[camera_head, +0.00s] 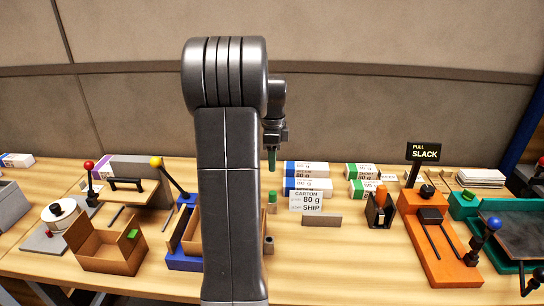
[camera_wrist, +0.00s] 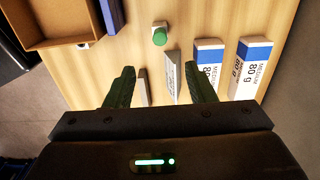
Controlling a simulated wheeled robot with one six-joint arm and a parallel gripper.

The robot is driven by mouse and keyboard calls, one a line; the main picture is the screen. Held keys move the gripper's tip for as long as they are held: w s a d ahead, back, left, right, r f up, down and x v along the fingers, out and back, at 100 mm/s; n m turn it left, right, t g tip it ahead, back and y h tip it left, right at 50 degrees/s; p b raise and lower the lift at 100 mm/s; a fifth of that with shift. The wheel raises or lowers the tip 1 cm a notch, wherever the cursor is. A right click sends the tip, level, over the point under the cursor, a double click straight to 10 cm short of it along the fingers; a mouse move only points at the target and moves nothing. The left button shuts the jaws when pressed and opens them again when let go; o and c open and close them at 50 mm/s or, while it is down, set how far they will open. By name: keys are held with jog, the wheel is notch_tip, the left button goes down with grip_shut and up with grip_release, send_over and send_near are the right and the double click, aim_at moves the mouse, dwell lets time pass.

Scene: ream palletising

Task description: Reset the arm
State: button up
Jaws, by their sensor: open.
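My arm rises in front of the camera in the head view and hides the middle left of the bench. My gripper (camera_head: 271,158) hangs beyond it, pointing down above the back of the bench. In the wrist view my gripper (camera_wrist: 160,85) has its two green fingers wide apart with nothing between them. The fingers are above the bench, left of the reams (camera_head: 305,178) with blue and white ends. The reams also show in the wrist view (camera_wrist: 250,62).
A carton sign (camera_head: 305,201) reading 80 g SHIP stands before the reams. An open brown carton (camera_head: 108,250) is at left. An orange fixture (camera_head: 440,240) under a SLACK sign (camera_head: 424,153) is at right. A green-topped post (camera_wrist: 159,36) stands ahead of the fingers. The front middle bench is clear.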

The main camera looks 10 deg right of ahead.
aim_at(273, 193)
jog(key=shift+f, duration=0.1)
notch_tip(273, 193, down, 13)
jog(key=shift+f+p, duration=0.2)
jog(key=shift+p, duration=0.5)
jog(key=shift+r+p, duration=0.3)
jog(key=shift+r, duration=0.1)
